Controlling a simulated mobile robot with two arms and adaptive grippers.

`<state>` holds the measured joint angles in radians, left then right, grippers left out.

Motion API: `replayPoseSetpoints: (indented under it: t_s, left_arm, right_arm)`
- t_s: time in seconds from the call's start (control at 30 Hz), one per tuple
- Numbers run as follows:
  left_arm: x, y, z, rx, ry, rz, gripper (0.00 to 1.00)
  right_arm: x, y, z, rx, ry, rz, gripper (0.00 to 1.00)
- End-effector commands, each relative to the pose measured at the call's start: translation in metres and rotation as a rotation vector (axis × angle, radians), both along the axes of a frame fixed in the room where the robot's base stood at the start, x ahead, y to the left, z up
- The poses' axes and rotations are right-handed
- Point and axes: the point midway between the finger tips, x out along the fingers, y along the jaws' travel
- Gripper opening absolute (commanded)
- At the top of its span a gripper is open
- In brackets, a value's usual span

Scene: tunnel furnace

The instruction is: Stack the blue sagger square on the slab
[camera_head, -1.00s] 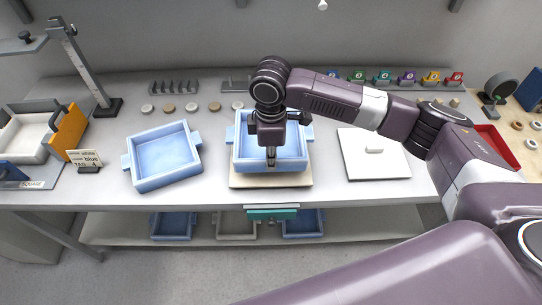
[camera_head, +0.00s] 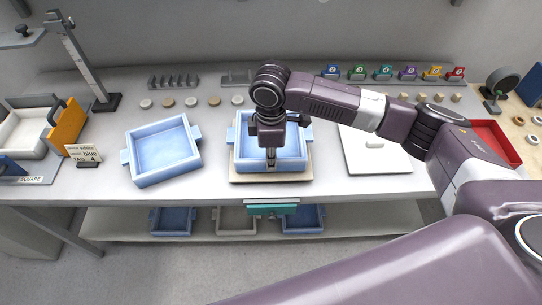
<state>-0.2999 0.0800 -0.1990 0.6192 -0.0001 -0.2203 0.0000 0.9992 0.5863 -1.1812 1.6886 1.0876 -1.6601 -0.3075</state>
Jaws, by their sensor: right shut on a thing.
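A blue sagger (camera_head: 290,151), an open tray with side lugs, sits square over the pale slab (camera_head: 236,178) at the middle of the bench. My right gripper (camera_head: 271,164) reaches down over it and is shut on its front wall. The sagger looks level and in contact with the slab, though its underside is hidden. A second blue sagger (camera_head: 163,152) rests turned at an angle on the bench to the left. My left gripper is not in view.
A white lid with a knob (camera_head: 375,158) lies right of the slab. A small card sign (camera_head: 91,152) and an orange block (camera_head: 68,130) stand at left. Small discs and numbered coloured blocks line the back. More trays sit on the lower shelf (camera_head: 350,222).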

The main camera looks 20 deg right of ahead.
Motion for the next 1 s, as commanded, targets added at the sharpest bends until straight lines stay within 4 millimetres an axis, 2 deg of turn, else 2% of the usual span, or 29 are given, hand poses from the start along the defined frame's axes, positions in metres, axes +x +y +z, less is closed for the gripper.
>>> replayPoseSetpoints:
  t_s: [1.0]
  left_arm:
    - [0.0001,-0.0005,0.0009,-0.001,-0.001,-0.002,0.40]
  right_arm:
    - [0.0022,0.0000,-0.0079,0.000,-0.006,0.000,0.00]
